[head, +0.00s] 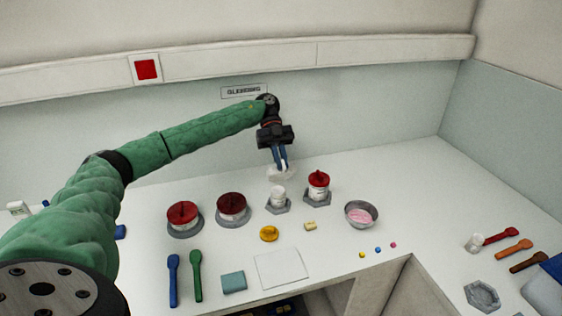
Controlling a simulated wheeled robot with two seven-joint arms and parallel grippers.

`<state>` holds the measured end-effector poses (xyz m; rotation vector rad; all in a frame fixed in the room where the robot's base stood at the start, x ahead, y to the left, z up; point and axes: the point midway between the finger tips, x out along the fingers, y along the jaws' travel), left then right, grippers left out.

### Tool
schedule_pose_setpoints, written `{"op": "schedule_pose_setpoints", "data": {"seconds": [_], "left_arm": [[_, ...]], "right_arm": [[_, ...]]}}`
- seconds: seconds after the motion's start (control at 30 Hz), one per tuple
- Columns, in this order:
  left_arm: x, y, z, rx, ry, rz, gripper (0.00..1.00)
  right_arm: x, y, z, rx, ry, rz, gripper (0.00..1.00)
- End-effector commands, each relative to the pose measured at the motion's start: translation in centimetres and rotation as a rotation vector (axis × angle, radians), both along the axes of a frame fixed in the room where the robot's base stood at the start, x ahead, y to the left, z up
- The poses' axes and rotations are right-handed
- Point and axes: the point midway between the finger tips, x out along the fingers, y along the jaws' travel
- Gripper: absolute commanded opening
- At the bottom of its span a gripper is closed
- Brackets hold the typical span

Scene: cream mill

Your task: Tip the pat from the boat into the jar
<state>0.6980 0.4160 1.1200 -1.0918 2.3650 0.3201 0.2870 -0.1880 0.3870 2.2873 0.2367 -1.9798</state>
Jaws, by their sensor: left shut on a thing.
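My left gripper (281,166) points down at the back of the bench, shut on a small pale, translucent boat (279,175). The boat is just above an open-looking white jar (278,194), which stands upright on a grey hexagonal base (277,208). The boat looks slightly tilted, but its exact angle is too small to tell. I cannot make out a pat inside the boat, nor the inside of the jar. My right gripper is not in view.
The back right bench is clear.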

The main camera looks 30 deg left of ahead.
Motion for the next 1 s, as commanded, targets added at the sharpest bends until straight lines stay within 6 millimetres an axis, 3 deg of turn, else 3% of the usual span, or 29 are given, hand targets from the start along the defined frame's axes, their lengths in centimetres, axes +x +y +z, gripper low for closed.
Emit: {"op": "schedule_pose_setpoints", "data": {"seconds": [0.27, 0.67, 1.0], "left_arm": [[-0.1, -0.1, 0.2, 0.020, -0.018, -0.001, 0.00], [-1.0, -1.2, 2.3, 0.364, -0.314, -0.004, 0.00], [-1.7, -2.1, 3.9, 0.661, -0.570, -0.002, 0.00]], "right_arm": [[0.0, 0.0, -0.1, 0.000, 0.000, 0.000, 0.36], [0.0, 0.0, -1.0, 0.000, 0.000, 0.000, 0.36], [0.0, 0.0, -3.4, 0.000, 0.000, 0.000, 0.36]]}}
